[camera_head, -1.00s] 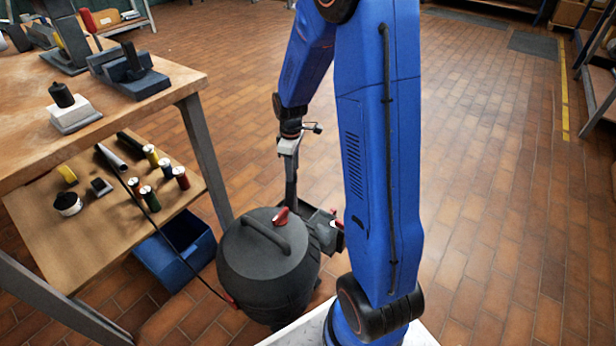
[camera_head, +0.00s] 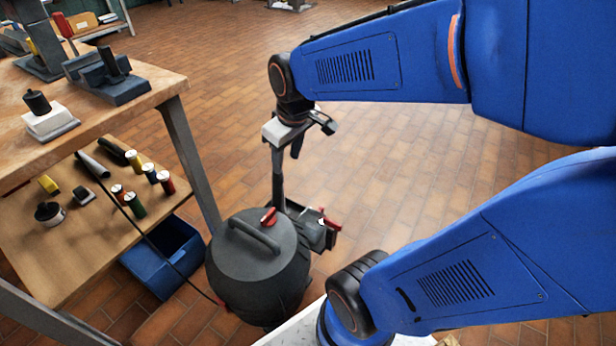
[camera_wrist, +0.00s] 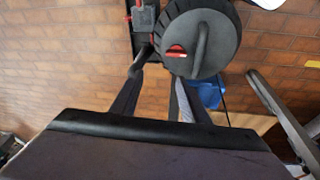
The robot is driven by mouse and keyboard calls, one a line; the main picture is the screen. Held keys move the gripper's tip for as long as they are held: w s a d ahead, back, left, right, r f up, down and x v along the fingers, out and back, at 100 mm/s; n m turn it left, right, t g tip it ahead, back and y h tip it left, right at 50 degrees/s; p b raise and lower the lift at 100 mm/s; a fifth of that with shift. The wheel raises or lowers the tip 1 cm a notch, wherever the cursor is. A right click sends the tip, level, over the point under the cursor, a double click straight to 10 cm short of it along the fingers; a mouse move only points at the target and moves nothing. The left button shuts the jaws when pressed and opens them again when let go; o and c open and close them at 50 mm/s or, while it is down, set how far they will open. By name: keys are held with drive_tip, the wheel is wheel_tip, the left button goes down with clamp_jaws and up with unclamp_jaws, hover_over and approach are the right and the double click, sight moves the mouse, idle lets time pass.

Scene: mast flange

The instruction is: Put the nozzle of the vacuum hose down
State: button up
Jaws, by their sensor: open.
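The black drum-shaped vacuum (camera_head: 258,270) with a top handle and a red switch stands on the floor; it is also at the top of the wrist view (camera_wrist: 222,50). A dark upright tube (camera_head: 278,182) rises beside it, below my gripper (camera_head: 288,150). I cannot tell whether this tube is the nozzle or part of a stand. In the wrist view my gripper (camera_wrist: 160,82) is open, its dark fingers spread, with brick floor between them. The tube's upper end is hard to separate from the fingers. A thin black line runs from the vacuum across the lower shelf.
A wooden workbench (camera_head: 150,92) stands at the left, with a lower shelf (camera_head: 75,250) holding several small cylinders and a dark tube. A blue bin (camera_head: 165,262) is on the floor beside the vacuum. A dark tray (camera_head: 318,232) adjoins the vacuum. The tiled floor beyond is open.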

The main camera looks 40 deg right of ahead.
drive_tip(key=s+a+r+m+t, duration=0.1)
drive_tip(key=s+r+m, duration=0.2)
drive_tip(key=s, duration=0.8)
drive_tip(key=shift+s+a+r+t, duration=0.15)
drive_tip(key=shift+s+a+t, duration=0.15)
drive_tip(key=shift+s+a, duration=0.1)
